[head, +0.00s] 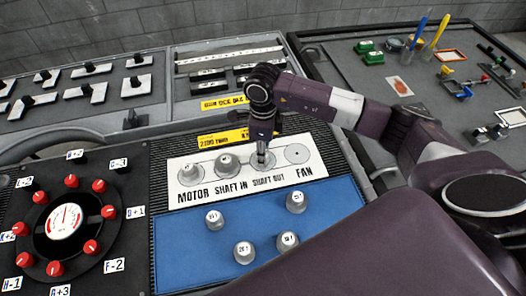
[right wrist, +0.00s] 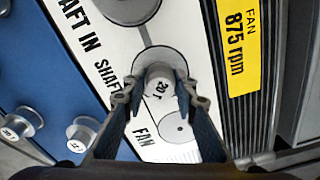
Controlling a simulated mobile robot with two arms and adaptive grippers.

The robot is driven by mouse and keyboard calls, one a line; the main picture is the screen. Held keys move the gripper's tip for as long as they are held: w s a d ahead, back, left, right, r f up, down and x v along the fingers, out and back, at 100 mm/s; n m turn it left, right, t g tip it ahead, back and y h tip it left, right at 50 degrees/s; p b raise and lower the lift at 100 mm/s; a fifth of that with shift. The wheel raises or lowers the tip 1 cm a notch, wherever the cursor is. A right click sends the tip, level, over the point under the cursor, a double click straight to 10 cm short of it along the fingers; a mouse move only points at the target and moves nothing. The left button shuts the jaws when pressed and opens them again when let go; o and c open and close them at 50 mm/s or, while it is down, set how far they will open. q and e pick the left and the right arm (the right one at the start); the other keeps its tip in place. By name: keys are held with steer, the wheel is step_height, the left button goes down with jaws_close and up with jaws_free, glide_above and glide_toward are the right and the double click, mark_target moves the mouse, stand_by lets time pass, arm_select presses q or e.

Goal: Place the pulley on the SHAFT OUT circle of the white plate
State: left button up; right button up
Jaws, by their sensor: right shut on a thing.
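The white plate (head: 180,195) carries circles named MOTOR, SHAFT IN, SHAFT OUT and FAN. My right gripper (head: 262,155) points down over the SHAFT OUT circle (head: 262,165). In the right wrist view my right gripper (right wrist: 160,95) is shut on a small grey pulley (right wrist: 159,80) with a number on its top. The pulley appears within the grey SHAFT OUT circle (right wrist: 178,58); I cannot tell whether it touches the plate. The FAN circle (head: 297,153) beside it is bare. My left gripper is not in view.
Pulleys stand on the MOTOR circle (head: 190,173) and the SHAFT IN circle (head: 227,165). The blue mat (head: 185,260) in front holds several loose pulleys, one at its right (head: 296,201). A black dial panel (head: 120,190) with red knobs lies left. Yellow labels (head: 215,140) lie behind the plate.

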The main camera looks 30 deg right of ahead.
steer(key=shift+f, duration=0.15)
steer(key=o, duration=1.2)
steer(key=shift+c, duration=0.2)
steer(key=shift+r, duration=0.4)
step_height(320, 180, up, 11)
steer(key=b, duration=0.3)
steer(key=shift+f, duration=0.2)
steer(key=shift+r, duration=0.55)
